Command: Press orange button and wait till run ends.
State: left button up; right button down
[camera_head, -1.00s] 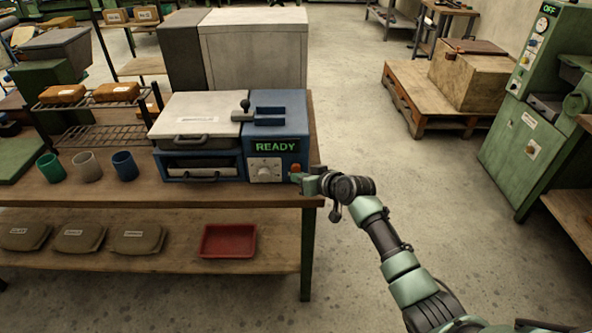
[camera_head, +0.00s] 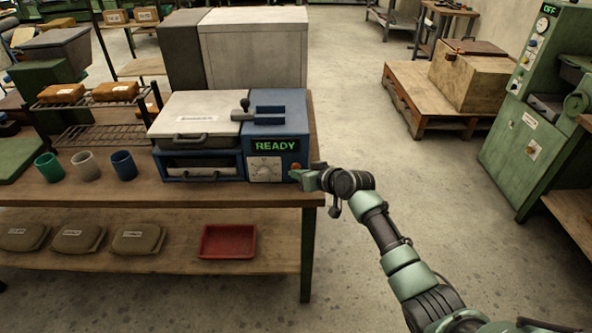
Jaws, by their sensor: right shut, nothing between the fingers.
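The blue and white machine (camera_head: 267,140) stands on the wooden bench, and its green display (camera_head: 275,146) reads READY. A white dial (camera_head: 265,169) sits below the display. The orange button (camera_head: 295,166) is at the machine's lower right front corner, partly hidden by my right gripper. My right gripper (camera_head: 293,175) is shut and empty, with its tips at the button. Whether they touch it or press it in I cannot tell. My left gripper is not in view.
Green, white and blue cups (camera_head: 123,165) stand on the bench to the left of the machine. A red tray (camera_head: 228,242) and several brown packs (camera_head: 138,238) lie on the lower shelf. A green machine reading OFF (camera_head: 530,110) stands at the right. The floor between is clear.

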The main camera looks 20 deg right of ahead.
jog(key=shift+w+d, duration=0.1)
jog(key=shift+w, duration=0.2)
dwell(0.5)
jog(key=shift+s+r+p, duration=0.15)
jog(key=shift+s+p, duration=0.15)
jog(key=shift+s, duration=0.1)
jog(key=shift+s+a+p, duration=0.25)
jog(key=shift+s+p, duration=0.15)
jog(key=shift+s, duration=0.15)
jog(key=s+p, duration=0.1)
jog(key=s+a+p, duration=0.1)
jog(key=s, duration=0.1)
jog(key=s+p, duration=0.1)
jog(key=p, duration=0.1)
jog(key=shift+s+a, duration=0.25)
jog(key=shift+s, duration=0.15)
